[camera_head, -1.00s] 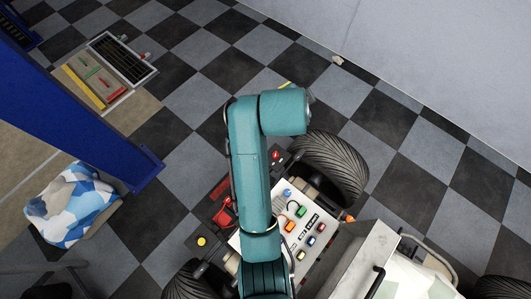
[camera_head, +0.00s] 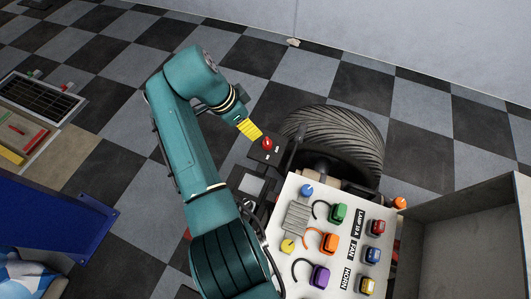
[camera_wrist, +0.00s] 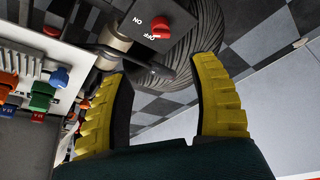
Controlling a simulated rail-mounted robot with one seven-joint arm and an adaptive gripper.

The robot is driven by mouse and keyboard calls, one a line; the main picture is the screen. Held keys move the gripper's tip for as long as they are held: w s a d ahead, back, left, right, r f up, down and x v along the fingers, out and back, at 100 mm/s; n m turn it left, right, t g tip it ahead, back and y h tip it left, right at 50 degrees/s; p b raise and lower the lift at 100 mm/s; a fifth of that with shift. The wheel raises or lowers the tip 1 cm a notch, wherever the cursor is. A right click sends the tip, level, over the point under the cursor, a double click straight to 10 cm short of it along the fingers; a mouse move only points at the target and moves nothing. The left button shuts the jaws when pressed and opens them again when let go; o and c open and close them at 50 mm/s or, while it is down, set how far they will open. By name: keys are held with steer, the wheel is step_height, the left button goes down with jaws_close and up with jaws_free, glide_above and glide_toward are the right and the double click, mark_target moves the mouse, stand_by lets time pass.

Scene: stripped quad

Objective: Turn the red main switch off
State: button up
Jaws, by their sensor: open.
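The red main switch (camera_head: 267,143) is a red knob on a small black panel with ON and OFF labels, beside the quad's front tyre. It also shows at the top of the wrist view (camera_wrist: 154,22), with the labels upside down. I cannot tell for sure which label the knob points at. My gripper (camera_head: 249,129) has yellow ribbed fingers and is close to the knob, on its upper left in the head view. In the wrist view the fingers (camera_wrist: 160,66) are spread apart with nothing between them. The knob lies beyond the fingertips, apart from them.
A white control panel (camera_head: 290,219) with colored connectors and labels stands right of my arm. The big black tyre (camera_head: 345,139) is just right of the switch. A grey open box (camera_head: 470,235) is at the right. A blue frame (camera_head: 50,215) stands left over checkered floor.

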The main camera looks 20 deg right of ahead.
mark_target(266, 141)
steer(key=b+x, duration=0.7)
steer(key=x, duration=0.9)
steer(key=shift+w+f, duration=0.1)
steer(key=shift+f, duration=0.1)
jaws_close()
